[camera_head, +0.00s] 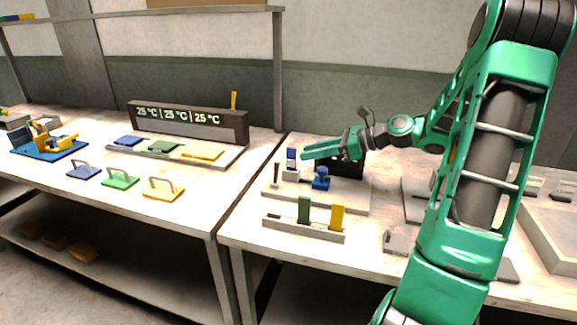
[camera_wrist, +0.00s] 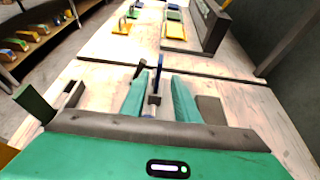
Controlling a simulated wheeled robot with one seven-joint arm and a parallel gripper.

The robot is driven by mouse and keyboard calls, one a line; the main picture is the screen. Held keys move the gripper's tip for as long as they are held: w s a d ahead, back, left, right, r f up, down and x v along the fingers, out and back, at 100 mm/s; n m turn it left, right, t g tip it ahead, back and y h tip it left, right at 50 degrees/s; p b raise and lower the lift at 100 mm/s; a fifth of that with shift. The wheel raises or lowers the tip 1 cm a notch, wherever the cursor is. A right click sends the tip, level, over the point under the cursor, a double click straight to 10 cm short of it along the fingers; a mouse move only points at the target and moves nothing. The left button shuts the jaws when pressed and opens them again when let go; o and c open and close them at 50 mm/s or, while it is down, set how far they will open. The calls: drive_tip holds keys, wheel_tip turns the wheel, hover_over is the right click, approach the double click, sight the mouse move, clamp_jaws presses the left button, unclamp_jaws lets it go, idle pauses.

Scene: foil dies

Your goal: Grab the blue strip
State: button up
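The blue strip (camera_head: 291,155) stands upright in a small pale holder (camera_head: 290,174) on a light base plate, in the head view. In the wrist view the strip (camera_wrist: 161,61) shows as a thin blue edge ahead of my fingers, near the line between them. My gripper (camera_head: 304,154) reaches in from the right with its green fingers level, their tips close to the strip. In the wrist view my gripper (camera_wrist: 161,76) is open with a clear gap. I cannot tell whether a finger touches the strip.
A blue knob (camera_head: 321,178) stands on the plate just below my fingers. A rack (camera_head: 290,228) in front holds a green strip (camera_head: 304,209) and a yellow strip (camera_head: 338,216). A dark upright lever (camera_head: 276,174) stands left of the holder. A temperature display (camera_head: 190,122) is on the left table.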

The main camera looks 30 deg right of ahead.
sight(291, 164)
drive_tip(key=shift+x, duration=2.55)
clamp_jaws()
